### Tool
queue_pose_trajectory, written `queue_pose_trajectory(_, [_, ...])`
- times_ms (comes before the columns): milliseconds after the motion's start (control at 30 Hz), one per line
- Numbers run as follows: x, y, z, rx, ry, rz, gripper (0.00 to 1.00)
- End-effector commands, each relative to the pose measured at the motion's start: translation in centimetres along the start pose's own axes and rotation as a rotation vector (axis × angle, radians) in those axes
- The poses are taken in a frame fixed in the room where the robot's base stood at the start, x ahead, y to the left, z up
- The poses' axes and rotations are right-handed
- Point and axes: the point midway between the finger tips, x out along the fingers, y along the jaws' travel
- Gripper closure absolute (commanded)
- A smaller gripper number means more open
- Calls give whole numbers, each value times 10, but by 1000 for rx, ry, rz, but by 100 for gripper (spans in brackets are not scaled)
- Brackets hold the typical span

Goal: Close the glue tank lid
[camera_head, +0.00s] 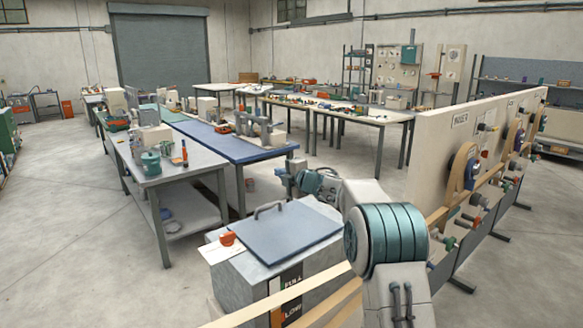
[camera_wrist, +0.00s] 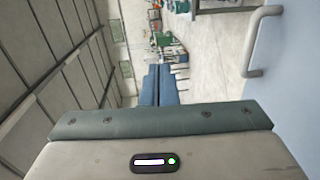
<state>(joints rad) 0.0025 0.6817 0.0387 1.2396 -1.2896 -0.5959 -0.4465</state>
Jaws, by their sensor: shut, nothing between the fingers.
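The glue tank (camera_head: 245,275) is a grey box at the front centre of the head view, with a label on its front side. Its blue lid (camera_head: 290,235) lies about flat over the tank top; whether a small gap is left under it I cannot tell. A grey bar handle (camera_head: 268,208) stands on the lid near its far left edge. In the wrist view the lid (camera_wrist: 295,90) fills the right side, with its handle (camera_wrist: 262,40) above. My gripper (camera_head: 284,178) is shut and empty, just beyond the lid's far edge; contact is not clear.
An orange knob (camera_head: 227,238) sits on the tank's left rim. A tall panel marked "WINDER" (camera_head: 450,150) with spools stands to the right. A blue-topped bench (camera_head: 235,147) and a grey table (camera_head: 165,160) stand behind. The floor at left is clear.

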Motion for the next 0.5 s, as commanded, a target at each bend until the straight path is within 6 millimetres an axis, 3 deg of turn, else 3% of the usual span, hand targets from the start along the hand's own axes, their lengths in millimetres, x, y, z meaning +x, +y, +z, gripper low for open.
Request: queue_pose_trajectory(500, [35,-25,3,-5,-6,-30,100])
